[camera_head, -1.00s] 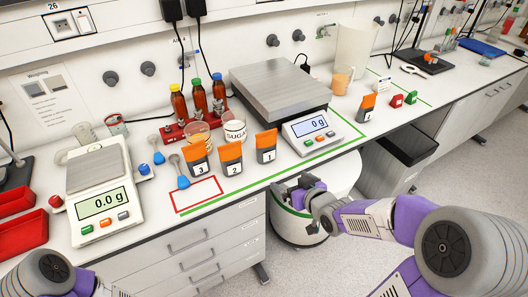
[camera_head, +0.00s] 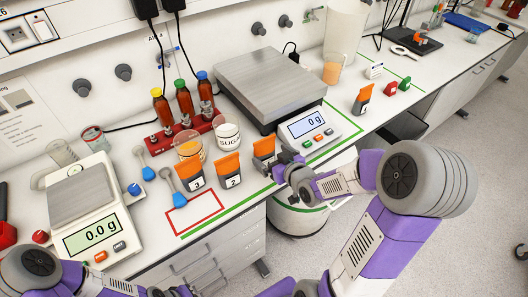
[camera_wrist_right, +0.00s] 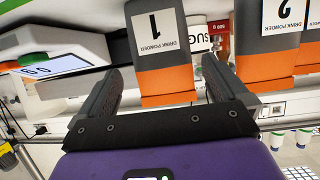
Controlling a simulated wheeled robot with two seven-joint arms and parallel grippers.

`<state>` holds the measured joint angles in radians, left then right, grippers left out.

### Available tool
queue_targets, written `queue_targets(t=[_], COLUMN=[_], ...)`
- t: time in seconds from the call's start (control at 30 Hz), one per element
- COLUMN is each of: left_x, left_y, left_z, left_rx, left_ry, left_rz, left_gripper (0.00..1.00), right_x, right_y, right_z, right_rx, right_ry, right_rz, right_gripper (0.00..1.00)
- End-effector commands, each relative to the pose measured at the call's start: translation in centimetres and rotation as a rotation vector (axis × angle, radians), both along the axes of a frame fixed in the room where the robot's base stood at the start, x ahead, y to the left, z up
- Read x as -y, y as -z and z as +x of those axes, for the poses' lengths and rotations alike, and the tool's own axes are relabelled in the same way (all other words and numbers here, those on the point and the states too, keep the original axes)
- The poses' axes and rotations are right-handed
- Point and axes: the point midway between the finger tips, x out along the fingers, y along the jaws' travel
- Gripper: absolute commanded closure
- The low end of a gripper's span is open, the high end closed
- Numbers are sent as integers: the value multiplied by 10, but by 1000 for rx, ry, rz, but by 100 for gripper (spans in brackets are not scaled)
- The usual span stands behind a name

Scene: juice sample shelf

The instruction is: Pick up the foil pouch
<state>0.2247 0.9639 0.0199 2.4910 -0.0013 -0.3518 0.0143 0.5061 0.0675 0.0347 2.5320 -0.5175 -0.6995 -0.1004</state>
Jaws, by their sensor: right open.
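A grey foil pouch with an orange top and label 1 (camera_head: 264,148) stands upright near the bench's front edge. In the right wrist view, pouch 1 (camera_wrist_right: 162,45) is between the fingers of my right gripper (camera_wrist_right: 160,72). That gripper (camera_head: 287,160) is open, with visible gaps to the pouch. In the head view it partly hides the pouch. Similar pouches 2 (camera_head: 228,171) and 3 (camera_head: 190,175) stand to the left; another (camera_head: 362,99) stands farther right. My left gripper (camera_head: 165,291) is at the bottom edge, its fingers unclear.
A large scale (camera_head: 272,86) stands behind pouch 1, its display (camera_head: 308,126) to the right. A sugar jar (camera_head: 227,134), a beaker (camera_head: 189,147) and a bottle rack (camera_head: 181,133) stand behind the pouches. A red outlined rectangle (camera_head: 194,228) is empty. A small scale (camera_head: 88,207) is left.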

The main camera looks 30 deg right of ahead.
Motion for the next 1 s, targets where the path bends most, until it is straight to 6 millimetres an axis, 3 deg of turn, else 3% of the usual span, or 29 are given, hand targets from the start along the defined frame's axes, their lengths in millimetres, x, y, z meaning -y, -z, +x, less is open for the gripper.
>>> queue_targets(t=[0.17, 0.5, 0.77, 0.87, 1.0], left_x=[0, 0, 0, 0, 0], left_y=[0, 9, 9, 9, 9], left_z=[0, 0, 0, 0, 0], left_rx=[0, 0, 0, 0, 0], left_ry=[0, 0, 0, 0, 0], left_rz=[0, 0, 0, 0, 0], left_gripper=[100, 100, 100, 100, 100], right_x=[-1, -4, -4, -4, -4], right_y=[7, 30, 31, 31, 31], right_z=[6, 42, 45, 45, 45], right_rx=[-2, 0, 0, 0, 0], right_ry=[0, 0, 1, 1, 1], right_rz=[0, -1, -2, -2, -1], right_gripper=[0, 0, 0, 11, 32])
